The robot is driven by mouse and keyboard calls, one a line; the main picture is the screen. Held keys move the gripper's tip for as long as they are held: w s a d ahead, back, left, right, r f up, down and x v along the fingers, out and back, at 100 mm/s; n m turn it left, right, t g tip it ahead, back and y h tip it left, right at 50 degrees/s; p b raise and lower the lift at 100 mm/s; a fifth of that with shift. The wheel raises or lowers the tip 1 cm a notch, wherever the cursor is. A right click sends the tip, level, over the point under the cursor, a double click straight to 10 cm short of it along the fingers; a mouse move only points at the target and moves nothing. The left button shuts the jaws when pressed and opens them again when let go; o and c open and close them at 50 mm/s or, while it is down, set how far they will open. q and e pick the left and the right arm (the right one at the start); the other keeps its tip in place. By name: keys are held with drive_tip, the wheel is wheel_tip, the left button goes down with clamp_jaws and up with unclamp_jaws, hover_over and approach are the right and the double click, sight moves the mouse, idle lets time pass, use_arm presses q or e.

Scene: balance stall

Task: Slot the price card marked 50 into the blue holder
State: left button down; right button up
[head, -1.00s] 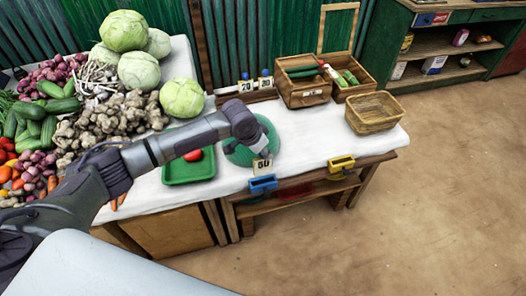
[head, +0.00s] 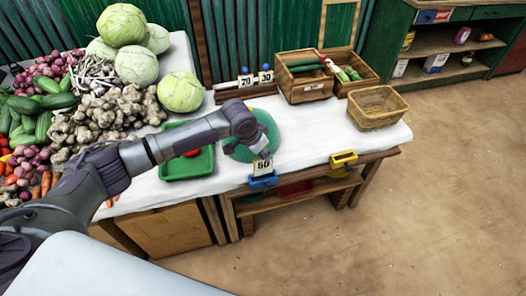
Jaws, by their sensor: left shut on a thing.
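The white price card marked 50 (head: 262,166) is upright at the front edge of the table. My left gripper (head: 264,154) is shut on its upper part. The blue holder (head: 264,181) is on the table's front edge, directly below the card. The card's lower edge is at the holder's top; I cannot tell whether it is inside the slot. My left arm reaches in from the left over the table. My right gripper is not in view.
A yellow holder (head: 344,159) and a red holder (head: 295,188) are also along the front edge. A wooden rack (head: 235,94) holds two cards. A wicker basket (head: 376,108) stands at right.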

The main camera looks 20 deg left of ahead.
sight(261, 159)
use_arm(q)
drive_tip(key=shift+f, duration=0.25)
idle(0.3)
drive_tip(key=shift+f, duration=0.15)
drive_tip(key=shift+f+b, duration=0.45)
drive_tip(key=shift+f, duration=0.65)
drive_tip(key=f+b, duration=0.1)
drive_tip(key=b, duration=0.3)
drive_tip(key=shift+f, duration=0.35)
drive_tip(key=shift+r+b, duration=0.1)
drive_tip(key=shift+b, duration=0.4)
drive_tip(key=shift+r, duration=0.15)
